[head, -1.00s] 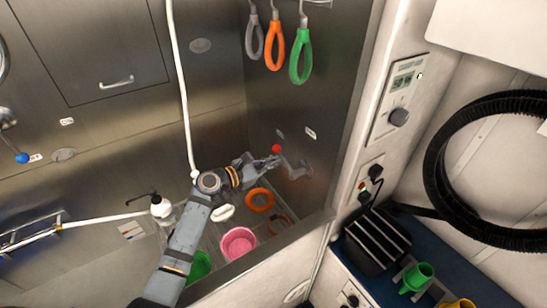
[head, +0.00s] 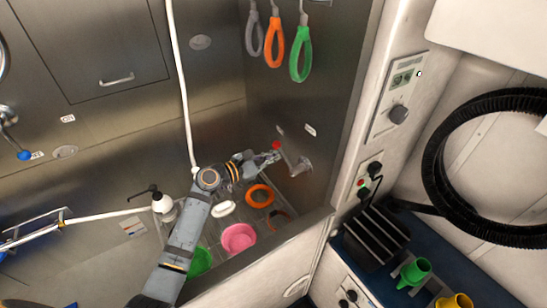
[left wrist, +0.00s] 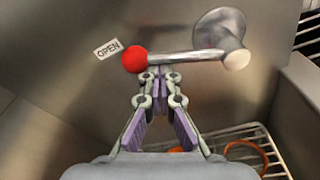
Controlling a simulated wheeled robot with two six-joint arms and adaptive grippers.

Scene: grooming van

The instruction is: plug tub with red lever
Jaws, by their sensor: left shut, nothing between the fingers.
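The lever (head: 287,156) with a red ball end (head: 276,145) is mounted on the steel tub's right wall (head: 322,80). In the left wrist view the lever arm (left wrist: 180,57) lies nearly level, its red ball (left wrist: 134,60) at the left beside an OPEN label (left wrist: 107,50) and its pivot at the right. My left gripper (head: 274,155) is shut and empty. In the left wrist view its fingertips (left wrist: 161,70) meet just below the lever arm near the ball; I cannot tell whether they touch it. My right gripper is not in view. No drain plug can be made out.
A pink bowl (head: 239,238), an orange ring (head: 260,195) and a green item (head: 200,262) lie on the tub floor below my arm. Grey, orange and green loops (head: 300,55) hang above. A white hose (head: 180,90) runs down behind my arm.

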